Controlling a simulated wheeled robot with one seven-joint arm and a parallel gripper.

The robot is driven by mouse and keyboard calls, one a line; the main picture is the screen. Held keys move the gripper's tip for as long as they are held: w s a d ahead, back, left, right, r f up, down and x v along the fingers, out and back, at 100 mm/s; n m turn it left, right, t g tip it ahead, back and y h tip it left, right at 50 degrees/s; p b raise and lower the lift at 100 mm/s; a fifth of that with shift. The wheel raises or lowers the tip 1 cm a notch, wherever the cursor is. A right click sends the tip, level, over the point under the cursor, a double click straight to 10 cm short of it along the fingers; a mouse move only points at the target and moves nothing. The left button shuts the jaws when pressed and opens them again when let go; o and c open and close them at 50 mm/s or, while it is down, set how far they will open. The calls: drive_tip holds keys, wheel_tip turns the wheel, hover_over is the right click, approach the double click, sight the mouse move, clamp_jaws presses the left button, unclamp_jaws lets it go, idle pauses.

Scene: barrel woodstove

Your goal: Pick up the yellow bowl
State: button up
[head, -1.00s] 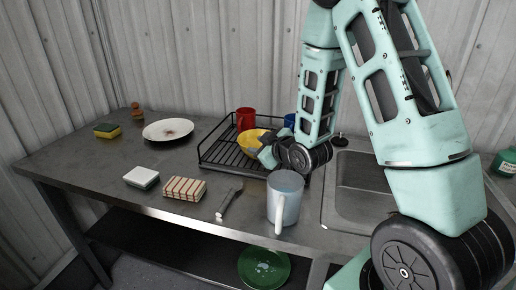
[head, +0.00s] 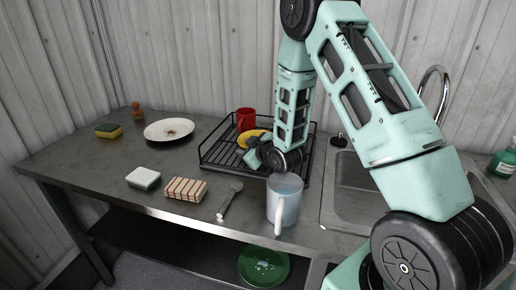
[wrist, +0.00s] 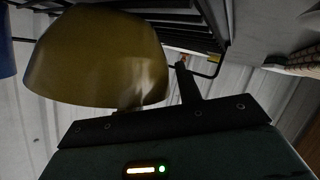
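The yellow bowl (head: 248,137) is in the black dish rack in the head view, with its right side hidden by my arm. My gripper (head: 254,150) is low over the rack at the bowl's front right side. In the wrist view the bowl (wrist: 95,55) is large and close at upper left. My gripper's two fingers (wrist: 160,92) stand apart there. The left fingertip is hidden by the bowl, and the right finger is clear of it. I cannot tell whether either finger touches the bowl.
The dish rack (head: 211,157) also holds a red mug (head: 246,119). A pale mug (head: 284,205) stands in front of the rack, close below my wrist. A sink (head: 350,205) is to the right. A plate (head: 168,131) and sponges lie to the left.

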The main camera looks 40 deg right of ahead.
clamp_jaws()
drive_tip(key=shift+r, duration=0.1)
